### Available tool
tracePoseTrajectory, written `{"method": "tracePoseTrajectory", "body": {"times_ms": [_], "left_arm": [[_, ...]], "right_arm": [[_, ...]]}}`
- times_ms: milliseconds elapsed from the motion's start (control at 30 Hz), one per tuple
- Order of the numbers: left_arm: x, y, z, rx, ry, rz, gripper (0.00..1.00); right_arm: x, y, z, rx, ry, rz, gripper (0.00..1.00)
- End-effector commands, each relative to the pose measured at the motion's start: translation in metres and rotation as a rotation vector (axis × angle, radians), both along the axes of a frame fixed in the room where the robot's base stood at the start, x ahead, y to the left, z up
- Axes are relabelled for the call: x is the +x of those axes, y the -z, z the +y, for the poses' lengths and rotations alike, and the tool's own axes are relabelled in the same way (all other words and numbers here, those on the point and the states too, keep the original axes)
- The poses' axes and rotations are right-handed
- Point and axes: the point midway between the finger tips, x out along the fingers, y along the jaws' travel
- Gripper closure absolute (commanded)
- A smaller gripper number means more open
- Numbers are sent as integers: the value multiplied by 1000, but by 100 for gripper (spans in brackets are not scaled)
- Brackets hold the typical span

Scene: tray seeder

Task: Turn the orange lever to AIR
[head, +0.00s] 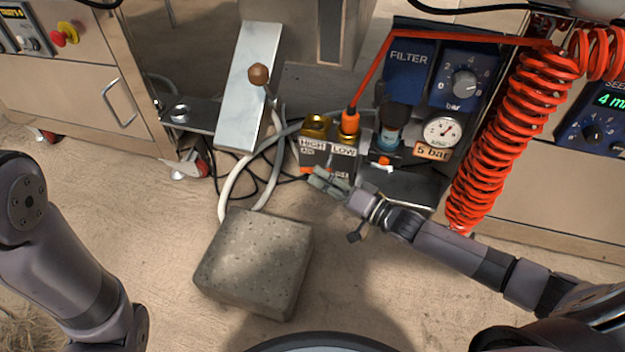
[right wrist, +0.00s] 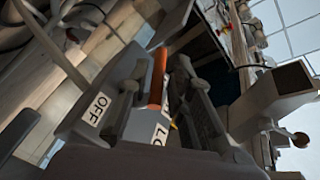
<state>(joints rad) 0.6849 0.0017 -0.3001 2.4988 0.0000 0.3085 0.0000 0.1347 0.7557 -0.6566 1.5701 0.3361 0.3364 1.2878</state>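A thin orange piece, apparently the lever (right wrist: 158,78), shows between the fingers in the right wrist view, beside an OFF label (right wrist: 97,108). In the head view the gripper mostly hides the lever. My right gripper (head: 328,181) is at the block's lower front. Its fingers (right wrist: 158,98) stand apart on either side of the orange piece; contact is unclear. My left gripper is out of view.
An orange plug (head: 349,121) with a red hose rises from the LOW side. A filter unit (head: 408,75), a pressure gauge (head: 442,131) and a red coiled hose (head: 510,125) stand right. A stone block (head: 255,262) lies on the floor, with cables behind it.

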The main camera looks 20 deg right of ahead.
Motion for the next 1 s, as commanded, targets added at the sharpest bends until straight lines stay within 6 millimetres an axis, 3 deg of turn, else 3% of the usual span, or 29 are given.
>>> {"method": "tracePoseTrajectory", "body": {"times_ms": [233, 600, 900, 1000], "left_arm": [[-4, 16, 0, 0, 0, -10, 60], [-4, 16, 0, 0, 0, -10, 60], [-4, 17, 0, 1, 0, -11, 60], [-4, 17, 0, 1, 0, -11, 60]], "right_arm": [[25, 2, 17, 0, 0, -2, 79], [30, 0, 20, 0, 1, 1, 79], [29, 0, 20, -1, 1, 0, 99], [29, 0, 20, -1, 1, 0, 100]]}}
